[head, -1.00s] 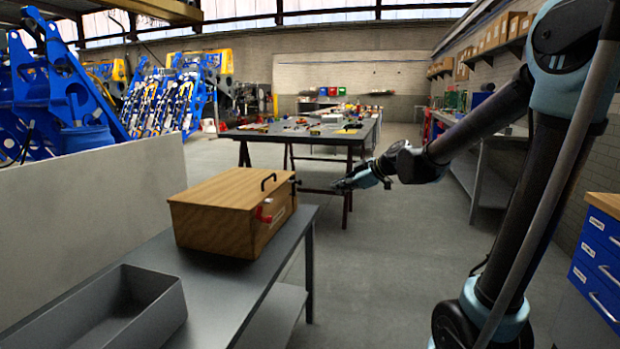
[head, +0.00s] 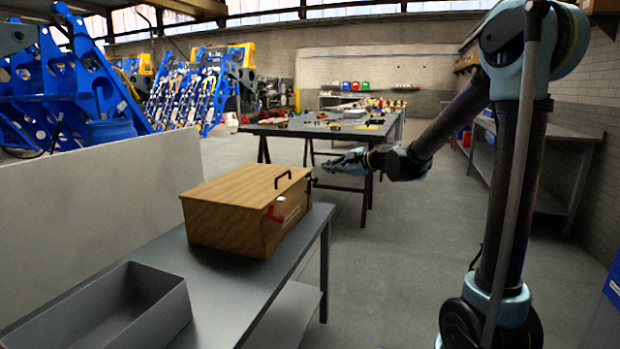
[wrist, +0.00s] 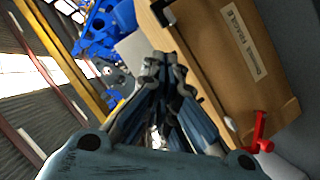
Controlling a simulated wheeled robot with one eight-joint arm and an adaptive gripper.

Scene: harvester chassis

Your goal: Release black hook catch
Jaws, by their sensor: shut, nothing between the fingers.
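A wooden box (head: 228,225) with a closed lid sits on a grey bench. The black hook catch (head: 311,183) shows small and dark at the far end of its front side. In the wrist view a black piece (wrist: 162,11) at the top edge, by the lid seam, looks like this catch, partly cut off. A red catch (head: 274,214) is at the near end of the same side; it also shows in the wrist view (wrist: 262,133). My gripper (head: 326,168) is shut and empty, just right of and slightly above the black catch in the picture. I see no clear contact.
A black handle (head: 284,177) stands up from the lid. An open grey tray (head: 170,305) is on the bench nearer to me. A pale panel (head: 100,200) stands behind the bench. A work table (head: 330,132) with several items is farther back. The floor right of the bench is clear.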

